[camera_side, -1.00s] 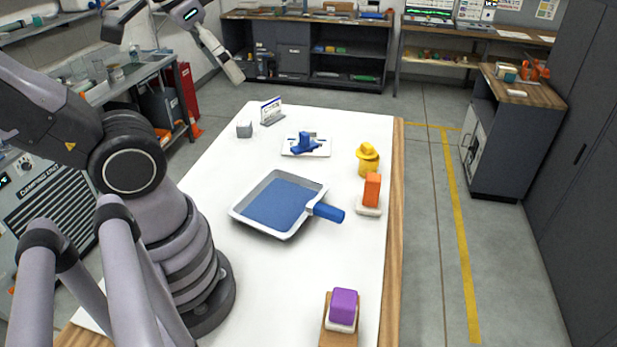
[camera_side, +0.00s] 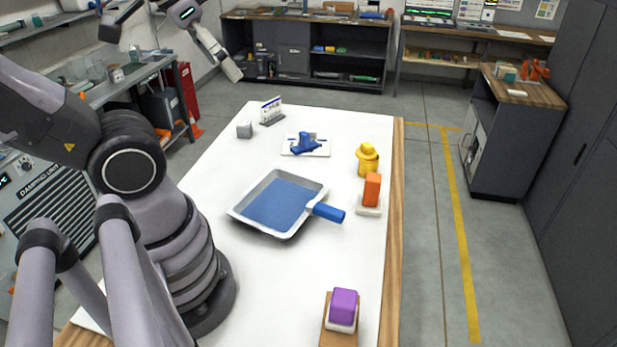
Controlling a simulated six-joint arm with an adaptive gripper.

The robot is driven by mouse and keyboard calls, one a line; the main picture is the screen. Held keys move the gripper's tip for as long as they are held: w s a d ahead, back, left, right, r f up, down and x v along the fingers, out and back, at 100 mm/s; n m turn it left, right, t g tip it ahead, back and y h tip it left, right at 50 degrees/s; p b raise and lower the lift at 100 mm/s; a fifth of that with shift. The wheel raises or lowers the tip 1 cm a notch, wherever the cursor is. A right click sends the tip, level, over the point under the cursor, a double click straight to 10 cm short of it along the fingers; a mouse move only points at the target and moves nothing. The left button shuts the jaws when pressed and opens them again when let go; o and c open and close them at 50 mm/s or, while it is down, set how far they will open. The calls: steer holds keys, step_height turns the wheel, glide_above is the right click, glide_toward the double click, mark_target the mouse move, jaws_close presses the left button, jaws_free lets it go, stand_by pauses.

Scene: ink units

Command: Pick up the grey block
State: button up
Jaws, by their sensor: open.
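The small grey block (camera_side: 244,130) sits on the white table near its far left edge, beside a small sign stand. My gripper (camera_side: 234,74) is in the air at the upper left of the picture, pointing down to the right, above and behind the block in this view. It appears empty and is apart from the block. Its finger gap is too small to make out clearly.
The sign stand (camera_side: 271,111) is just right of the block. A blue piece on a white plate (camera_side: 318,151), a tray with blue ink (camera_side: 238,208), a yellow piece (camera_side: 367,160), an orange block (camera_side: 372,187) and a purple block (camera_side: 343,304) share the table.

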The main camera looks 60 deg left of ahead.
steer(key=w+a+f+n+t, duration=0.1)
steer(key=w+a+n, duration=0.1)
steer(key=w, duration=0.5)
steer(key=w+a+f+n, duration=0.1)
steer(key=w+a, duration=0.2)
steer(key=w, duration=0.3)
steer(key=w+a+f+n+t+y, duration=0.1)
steer(key=w+a+f+n+y, duration=0.25)
steer(key=w+a+f, duration=0.55)
steer(key=n+g+y, duration=0.3)
steer(key=n+y, duration=0.4)
steer(key=y, duration=0.1)
glide_toward(244, 125)
steer(key=x, duration=0.6)
steer(key=shift+a+r, duration=0.15)
steer(key=shift+r, duration=0.15)
steer(key=shift+f+x, duration=0.15)
steer(key=shift+x, duration=1.2)
steer(key=shift+f+x, duration=0.15)
steer(key=shift+x, duration=1.2)
